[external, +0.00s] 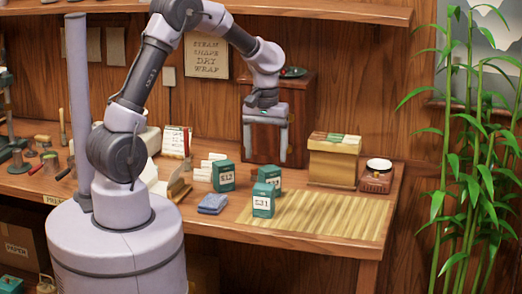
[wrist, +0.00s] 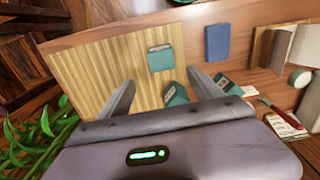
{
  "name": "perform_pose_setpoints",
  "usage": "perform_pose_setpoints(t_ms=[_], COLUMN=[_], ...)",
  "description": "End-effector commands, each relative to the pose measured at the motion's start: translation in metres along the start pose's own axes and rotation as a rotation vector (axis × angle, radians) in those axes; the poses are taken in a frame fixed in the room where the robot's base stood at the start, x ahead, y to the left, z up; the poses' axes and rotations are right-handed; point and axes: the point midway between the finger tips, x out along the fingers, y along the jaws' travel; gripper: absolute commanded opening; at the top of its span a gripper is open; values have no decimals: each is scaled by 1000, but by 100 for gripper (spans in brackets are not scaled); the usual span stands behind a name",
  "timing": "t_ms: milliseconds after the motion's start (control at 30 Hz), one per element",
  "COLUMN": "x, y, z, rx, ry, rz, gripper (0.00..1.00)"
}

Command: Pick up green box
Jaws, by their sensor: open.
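Three green boxes with white labels stand on the table. The front one, marked 531 (external: 262,202), is at the mat's left edge; it also shows in the wrist view (wrist: 160,59), just beyond the fingertips. A second (external: 274,174) is behind it, partly hidden; my gripper partly covers it in the wrist view (wrist: 175,95). A third, marked 512 (external: 223,177), stands to the left; it shows right of my right finger in the wrist view (wrist: 229,86). My gripper (external: 265,159) is open and empty, pointing down above and behind the boxes.
A slatted mat (external: 325,218) covers the right front, mostly clear. A yellowish box (external: 333,164) and a small brown stand (external: 376,182) are behind it. A wooden cabinet (external: 290,95) stands behind my gripper.

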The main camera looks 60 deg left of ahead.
Motion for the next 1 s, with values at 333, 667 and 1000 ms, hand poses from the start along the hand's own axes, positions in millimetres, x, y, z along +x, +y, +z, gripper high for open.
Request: perform_pose_setpoints(t_ms=[333, 667, 1000], x=[91, 141, 145], y=[-1, -5, -4], z=[1, 5, 5], rx=[5, 5, 6], ry=[0, -2, 1], rz=[-2, -2, -1], gripper=[75, 75, 57])
